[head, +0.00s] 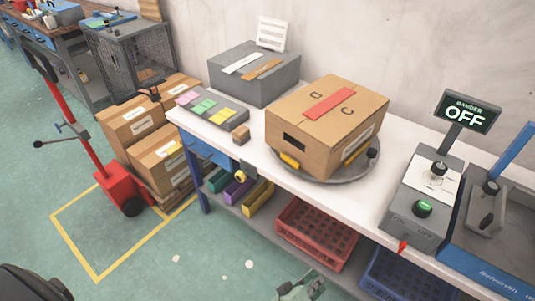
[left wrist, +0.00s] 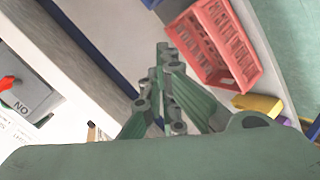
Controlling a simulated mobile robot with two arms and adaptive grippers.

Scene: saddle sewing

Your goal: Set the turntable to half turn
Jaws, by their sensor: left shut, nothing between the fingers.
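The turntable (head: 349,176) is a round grey disc on the white workbench in the head view. A taped cardboard box (head: 320,125) sits on it and hides most of it. The box top shows a red strip and the letters D and C. A black knob (head: 372,153) stands at the disc's right rim. My left gripper (head: 303,288) shows at the bottom edge of the head view, in front of the bench and apart from the turntable. In the left wrist view its green fingers (left wrist: 162,55) are together and empty. My right gripper is out of view.
A control box with a green button (head: 424,209) and a BANDER OFF display (head: 466,112) stands right of the turntable. A red crate (head: 316,234) sits on the lower shelf, also visible in the left wrist view (left wrist: 212,45). A grey box (head: 254,76) stands at the bench's back left.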

